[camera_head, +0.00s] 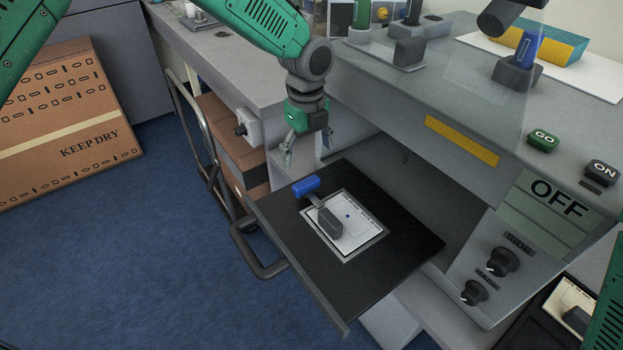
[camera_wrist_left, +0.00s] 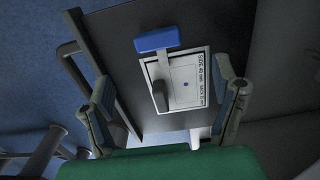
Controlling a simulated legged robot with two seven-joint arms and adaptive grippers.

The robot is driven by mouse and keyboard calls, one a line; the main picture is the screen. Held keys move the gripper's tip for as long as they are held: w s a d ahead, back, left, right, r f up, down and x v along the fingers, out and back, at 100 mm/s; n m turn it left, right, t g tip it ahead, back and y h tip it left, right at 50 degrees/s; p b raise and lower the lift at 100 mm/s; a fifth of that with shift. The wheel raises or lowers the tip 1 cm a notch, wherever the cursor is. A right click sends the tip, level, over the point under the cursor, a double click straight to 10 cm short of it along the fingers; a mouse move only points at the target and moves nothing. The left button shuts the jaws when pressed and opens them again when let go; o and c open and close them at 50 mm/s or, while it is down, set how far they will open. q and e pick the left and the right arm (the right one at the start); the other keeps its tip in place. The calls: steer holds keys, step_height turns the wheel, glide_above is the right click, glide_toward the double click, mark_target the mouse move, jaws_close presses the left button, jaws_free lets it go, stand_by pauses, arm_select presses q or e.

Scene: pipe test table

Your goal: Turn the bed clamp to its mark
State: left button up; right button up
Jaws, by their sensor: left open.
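The bed clamp has a blue handle (camera_head: 305,187) on a short grey arm and a dark grey block (camera_head: 330,222). It sits on a white plate (camera_head: 362,232) on the black pull-out bed (camera_head: 400,262). The plate has a small blue dot and printed text along one edge. My left gripper (camera_head: 306,152) is open and empty above the far edge of the bed, apart from the handle. In the left wrist view, the blue handle (camera_wrist_left: 157,39) and dark block (camera_wrist_left: 160,97) lie between the open fingers (camera_wrist_left: 164,78). My right gripper is out of view.
The grey machine (camera_head: 460,220) with knobs and GO, ON and OFF labels stands right of the bed. A bent dark metal rail (camera_head: 262,268) runs beside the bed's left edge. A cardboard box (camera_head: 75,120) stands on the blue floor, which is largely clear at left.

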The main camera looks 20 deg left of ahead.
mark_target(309, 182)
arm_select(q)
steer(key=f, duration=0.3)
steer(key=a+f, duration=0.1)
steer(key=f, duration=0.2)
steer(key=shift+a, duration=0.15)
steer(key=f, duration=0.1)
steer(key=d+f, duration=0.1)
steer(key=f, duration=0.1)
steer(key=shift+f, duration=0.2)
steer(key=shift+d+f, duration=0.25)
steer(key=shift+f, duration=0.15)
steer(key=shift+a, duration=0.35)
steer(key=shift+a+f, duration=0.1)
steer(key=shift+a, duration=0.05)
steer(key=c, duration=1.2)
